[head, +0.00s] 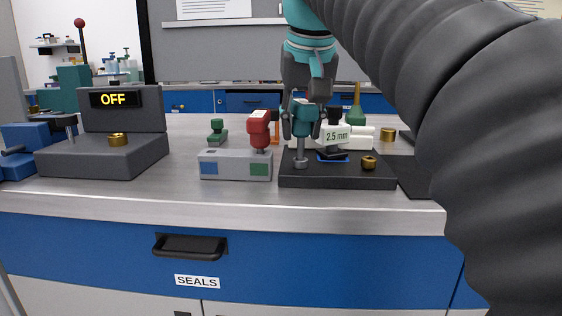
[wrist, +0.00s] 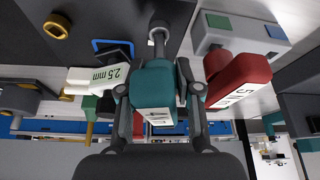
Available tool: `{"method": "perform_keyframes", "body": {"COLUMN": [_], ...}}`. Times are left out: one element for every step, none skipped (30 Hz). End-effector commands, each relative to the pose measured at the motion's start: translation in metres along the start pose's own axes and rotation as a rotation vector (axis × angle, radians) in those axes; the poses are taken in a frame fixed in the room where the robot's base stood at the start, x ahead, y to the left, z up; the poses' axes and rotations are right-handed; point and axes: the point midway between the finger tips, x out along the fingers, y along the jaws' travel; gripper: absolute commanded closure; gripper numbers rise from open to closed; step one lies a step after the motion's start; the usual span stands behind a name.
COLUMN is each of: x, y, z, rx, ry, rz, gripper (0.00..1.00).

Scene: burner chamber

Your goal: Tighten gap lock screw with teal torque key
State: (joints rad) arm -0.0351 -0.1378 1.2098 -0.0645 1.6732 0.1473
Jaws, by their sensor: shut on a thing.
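My gripper (head: 302,118) is shut on the teal torque key (head: 301,130). In the wrist view, the fingers of my gripper (wrist: 158,90) grip both sides of the teal key body (wrist: 154,84). The key points down over the left part of a black fixture plate (head: 340,182). Its grey shaft meets a grey round screw head (head: 300,162), which also shows in the wrist view (wrist: 158,33). Whether the tip is fully seated I cannot tell. A white 2.5 mm gauge (head: 337,134) stands just right of the key, by a blue-edged slot (head: 333,157).
A red key (head: 260,130) stands in a grey holder (head: 236,178) with blue and green marks, close left of my gripper. A brass knob (head: 369,162) is on the plate's right. A grey console (head: 105,155) reading OFF stands far left. The bench front edge is clear.

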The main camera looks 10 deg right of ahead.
Motion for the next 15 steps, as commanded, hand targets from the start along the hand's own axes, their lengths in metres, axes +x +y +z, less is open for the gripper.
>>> {"method": "perform_keyframes", "body": {"x": [-0.0017, -0.0016, -0.0015, -0.0014, -0.0014, -0.0012, -0.0010, -0.0009, -0.0006, -0.0005, -0.0004, -0.0003, -0.0003, -0.0003, -0.0003], "y": [-0.0013, -0.0013, -0.0010, -0.0011, -0.0011, -0.0011, -0.0010, -0.0009, -0.0009, -0.0008, -0.0008, -0.0007, -0.0007, -0.0007, -0.0007], "z": [-0.0004, -0.0005, -0.0005, -0.0005, -0.0005, -0.0004, -0.0004, -0.0004, -0.0003, -0.0003, -0.0002, -0.0002, -0.0002, -0.0002, -0.0002], "rx": [0.024, 0.042, 0.062, 0.076, 0.089, 0.102, 0.110, 0.116, 0.120, 0.121, 0.122, 0.122, 0.122, 0.122, 0.122], "ry": [0.000, 0.000, 0.000, 0.000, 0.000, 0.000, 0.001, 0.001, 0.001, 0.002, 0.002, 0.002, 0.002, 0.002, 0.002], "rz": [0.011, 0.018, 0.028, 0.033, 0.038, 0.044, 0.047, 0.049, 0.051, 0.052, 0.052, 0.052, 0.052, 0.052, 0.052], "gripper": [1.00, 1.00, 1.00, 1.00, 1.00, 1.00, 1.00, 1.00, 1.00, 1.00, 1.00, 1.00, 1.00, 1.00, 1.00]}}
